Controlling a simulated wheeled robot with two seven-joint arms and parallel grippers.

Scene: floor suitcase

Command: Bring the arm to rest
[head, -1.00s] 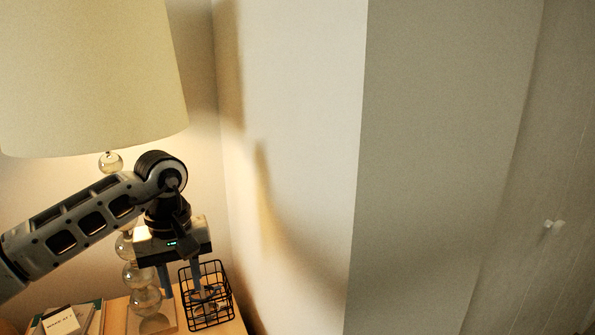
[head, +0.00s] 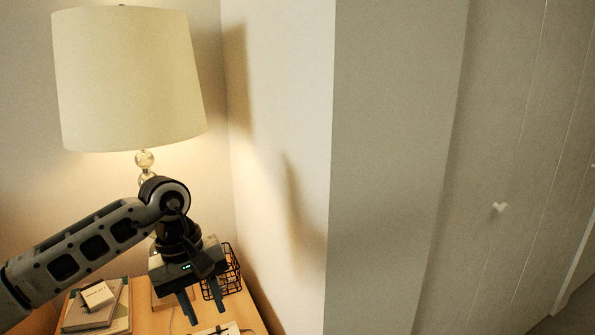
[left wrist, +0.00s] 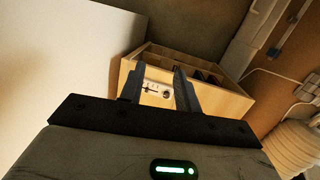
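My left arm comes in from the left in the head view. My left gripper (head: 203,305) hangs tilted downward over the wooden nightstand, in front of the lamp and beside the wire basket. Its two fingers are apart with nothing between them. In the left wrist view the left gripper (left wrist: 158,85) also shows its fingers spread, with a wooden box with compartments (left wrist: 190,68) beyond them. My right gripper is in neither view.
A lamp with a cream shade (head: 128,80) stands behind my arm. A black wire basket (head: 232,272) and stacked books (head: 97,312) are on the nightstand (head: 245,312). A wall corner (head: 333,170) and a pale door with a knob (head: 500,207) are to the right.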

